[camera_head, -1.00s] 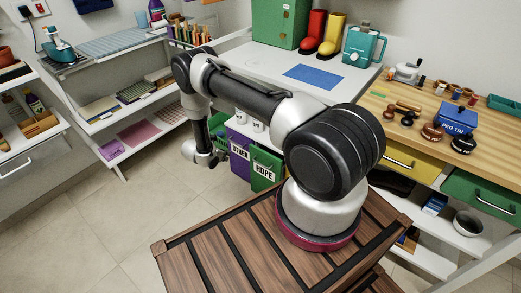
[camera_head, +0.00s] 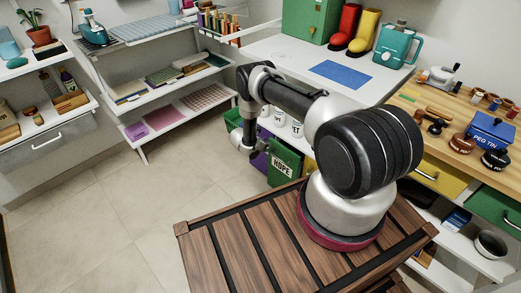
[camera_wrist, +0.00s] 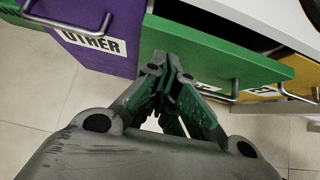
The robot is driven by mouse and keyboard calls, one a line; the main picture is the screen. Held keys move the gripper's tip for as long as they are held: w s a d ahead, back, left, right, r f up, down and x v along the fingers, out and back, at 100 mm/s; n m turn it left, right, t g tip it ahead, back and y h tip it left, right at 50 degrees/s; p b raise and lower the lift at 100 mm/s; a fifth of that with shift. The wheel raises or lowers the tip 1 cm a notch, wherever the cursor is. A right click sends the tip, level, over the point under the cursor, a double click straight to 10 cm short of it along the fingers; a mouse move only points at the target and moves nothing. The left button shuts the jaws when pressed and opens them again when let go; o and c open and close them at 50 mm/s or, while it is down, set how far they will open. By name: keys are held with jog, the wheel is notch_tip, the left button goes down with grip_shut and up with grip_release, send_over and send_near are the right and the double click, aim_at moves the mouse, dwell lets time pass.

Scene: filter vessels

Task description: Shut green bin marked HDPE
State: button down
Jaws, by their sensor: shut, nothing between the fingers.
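The green bin marked HDPE (camera_head: 284,163) stands under the white counter, its front sticking out and a dark gap showing behind its upper edge in the wrist view (camera_wrist: 225,62). Its label and handle are partly covered there by my fingers. My gripper (camera_wrist: 170,68) is shut and empty, its fingertips over the green front. Whether they touch it I cannot tell. In the head view my gripper (camera_head: 252,150) is small and dark, just left of the green bin.
The purple bin marked OTHER (camera_wrist: 105,30) sits directly left of the green one. My wooden-topped base is close by. The tiled floor (camera_head: 110,210) at left is clear.

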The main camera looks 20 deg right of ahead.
aim_at(274, 141)
jog(key=shift+w+d, duration=0.2)
jog(key=shift+d, duration=0.5)
jog(key=shift+d, duration=0.1)
jog(key=shift+w+d, duration=0.3)
jog(key=shift+d, duration=0.45)
jog(key=shift+w+d, duration=0.25)
jog(key=shift+d, duration=0.45)
jog(key=shift+w+d, duration=0.3)
jog(key=shift+d, duration=0.45)
jog(key=shift+r, duration=0.1)
